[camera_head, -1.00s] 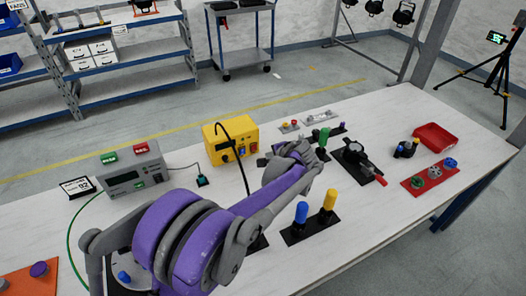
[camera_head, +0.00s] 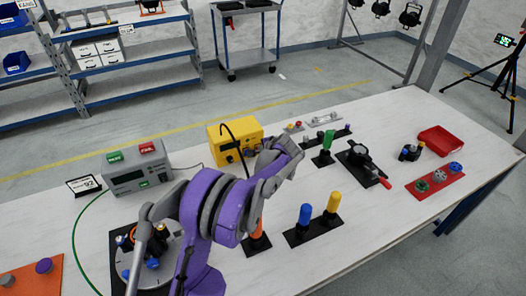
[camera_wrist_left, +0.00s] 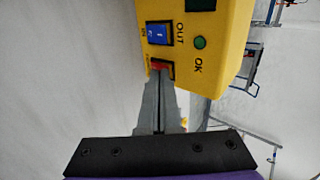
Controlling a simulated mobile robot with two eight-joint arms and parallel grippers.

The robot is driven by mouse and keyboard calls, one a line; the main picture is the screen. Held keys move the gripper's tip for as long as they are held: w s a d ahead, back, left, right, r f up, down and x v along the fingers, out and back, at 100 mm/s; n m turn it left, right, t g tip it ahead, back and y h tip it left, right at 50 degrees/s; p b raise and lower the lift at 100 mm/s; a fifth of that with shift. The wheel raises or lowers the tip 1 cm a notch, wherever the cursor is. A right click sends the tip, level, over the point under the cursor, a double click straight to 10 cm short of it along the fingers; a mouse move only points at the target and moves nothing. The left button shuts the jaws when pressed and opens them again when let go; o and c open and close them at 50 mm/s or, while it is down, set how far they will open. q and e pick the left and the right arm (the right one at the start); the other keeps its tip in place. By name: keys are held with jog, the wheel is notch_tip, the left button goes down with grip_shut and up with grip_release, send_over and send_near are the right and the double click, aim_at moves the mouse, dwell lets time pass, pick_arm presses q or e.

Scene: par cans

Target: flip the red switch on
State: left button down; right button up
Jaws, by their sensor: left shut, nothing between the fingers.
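The yellow box (camera_head: 226,131) stands on the table in the head view, its front partly hidden by my left arm. In the left wrist view, the yellow box (camera_wrist_left: 222,65) shows a blue switch (camera_wrist_left: 158,33), a green round lamp (camera_wrist_left: 200,42) marked OK, and the red switch (camera_wrist_left: 161,65) in a dark frame. My left gripper (camera_wrist_left: 160,80) is shut and empty. Its fingertips are right at the red switch and cover part of it; I cannot tell whether they touch or which way the switch is tipped. My right gripper is not in view.
A grey device (camera_head: 137,170) with green and red buttons stands left of the yellow box. Blue and yellow handles (camera_head: 331,203) stand on a black plate in front. A black-based lever with a red grip (camera_head: 384,183) and a red tray (camera_head: 438,140) are at right.

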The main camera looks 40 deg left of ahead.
pick_arm(q)
jog(key=shift+w+a+r+g+h+p, duration=0.3)
jog(key=shift+a+r+h+p, duration=0.15)
jog(key=shift+a+h, duration=0.2)
jog(key=shift+d+f, duration=0.1)
jog(key=shift+f, duration=0.15)
jog(key=shift+r, duration=0.15)
jog(key=shift+r+p, duration=0.3)
jog(key=shift+r, duration=0.4)
jog(key=shift+d, duration=0.15)
